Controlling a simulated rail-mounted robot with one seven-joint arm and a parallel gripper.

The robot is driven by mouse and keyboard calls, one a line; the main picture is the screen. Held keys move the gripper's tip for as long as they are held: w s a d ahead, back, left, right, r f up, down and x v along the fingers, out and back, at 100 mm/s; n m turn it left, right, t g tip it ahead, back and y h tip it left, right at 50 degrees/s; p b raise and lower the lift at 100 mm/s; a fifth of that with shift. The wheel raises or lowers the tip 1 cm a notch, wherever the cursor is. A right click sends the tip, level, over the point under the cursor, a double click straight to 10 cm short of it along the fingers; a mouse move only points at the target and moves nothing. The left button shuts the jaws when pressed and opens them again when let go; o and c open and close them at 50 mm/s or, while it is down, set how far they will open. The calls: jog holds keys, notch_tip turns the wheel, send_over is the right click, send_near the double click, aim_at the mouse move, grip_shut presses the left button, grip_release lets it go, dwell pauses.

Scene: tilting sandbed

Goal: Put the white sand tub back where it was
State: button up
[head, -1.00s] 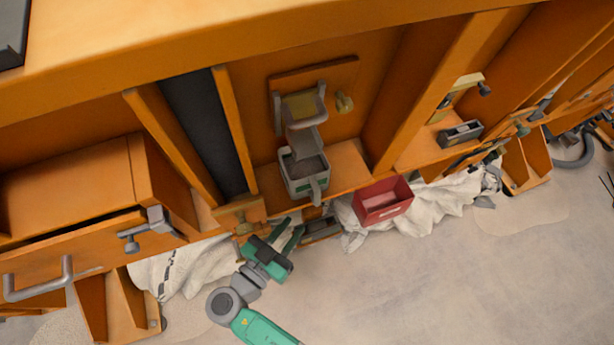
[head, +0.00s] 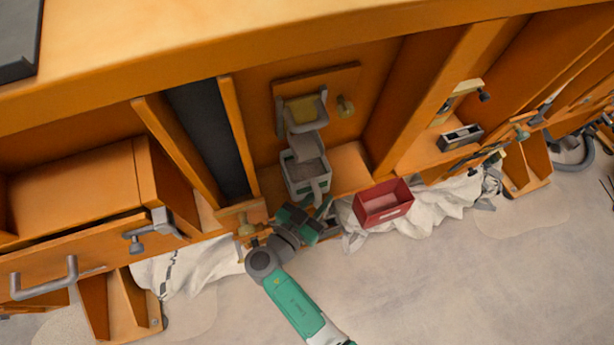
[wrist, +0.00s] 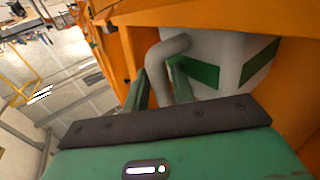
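The white sand tub (head: 306,178), a boxy tub with a green marking, stands upright on the orange ledge under a grey chute in the head view. It has grey sand-like contents and a grey handle at its front. My gripper (head: 319,208) is just in front of and below this handle. In the wrist view, the tub's white wall with a green stripe (wrist: 205,65) is close ahead. The bent grey handle (wrist: 165,50) comes down between the two green fingers of my gripper (wrist: 160,85). The fingers are apart; contact with the handle cannot be made out.
A red bin (head: 383,202) stands just right of the tub. An orange post (head: 238,135) rises to its left, and the chute (head: 304,146) hangs directly above it. White cloth sacks (head: 440,205) lie below the ledge. The floor in front is open.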

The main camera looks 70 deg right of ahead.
grip_shut()
jog(key=shift+r, duration=0.1)
dwell(1.2)
